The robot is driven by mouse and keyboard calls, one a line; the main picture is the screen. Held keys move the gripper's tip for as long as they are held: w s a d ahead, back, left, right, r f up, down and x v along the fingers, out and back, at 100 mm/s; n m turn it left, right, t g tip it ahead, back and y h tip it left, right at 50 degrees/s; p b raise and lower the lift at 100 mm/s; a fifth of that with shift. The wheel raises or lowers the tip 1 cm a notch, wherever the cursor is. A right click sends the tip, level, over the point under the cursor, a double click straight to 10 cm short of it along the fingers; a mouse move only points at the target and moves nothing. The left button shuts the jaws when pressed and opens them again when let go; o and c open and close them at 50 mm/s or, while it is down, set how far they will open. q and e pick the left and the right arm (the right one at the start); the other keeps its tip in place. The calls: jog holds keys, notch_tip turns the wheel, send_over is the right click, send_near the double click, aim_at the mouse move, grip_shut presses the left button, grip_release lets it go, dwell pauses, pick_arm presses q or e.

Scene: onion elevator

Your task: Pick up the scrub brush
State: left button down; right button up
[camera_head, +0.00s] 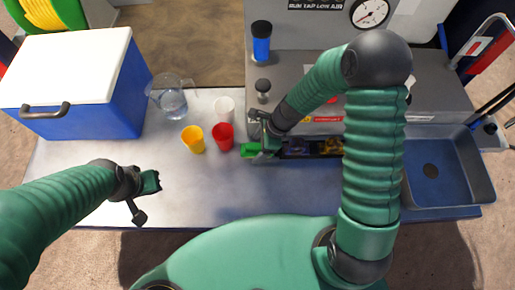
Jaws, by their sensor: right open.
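My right gripper (265,147) is open above the back middle of the metal counter, just right of the red cup. A bright green piece (250,150) shows right at its fingertips. I cannot tell whether this is the scrub brush, or whether the gripper touches it. No other thing is clearly a scrub brush. A dark tray (318,155) with small purple, yellow and green items lies to the right, partly hidden by my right arm. My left gripper (154,182) hangs over the counter's left front, away from these things. Its jaws are too small to read.
A red cup (223,136), a yellow cup (193,139), a white cup (223,109) and a clear pitcher (172,99) stand left of my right gripper. A blue cooler (95,115) is far left and a sink (448,172) far right. The counter's front middle is clear.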

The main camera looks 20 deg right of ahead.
jog(key=shift+w+a+f, duration=0.1)
jog(key=shift+w, duration=0.05)
jog(key=shift+a, duration=0.15)
jog(key=c, duration=0.6)
grip_shut()
jog(key=shift+r, duration=0.2)
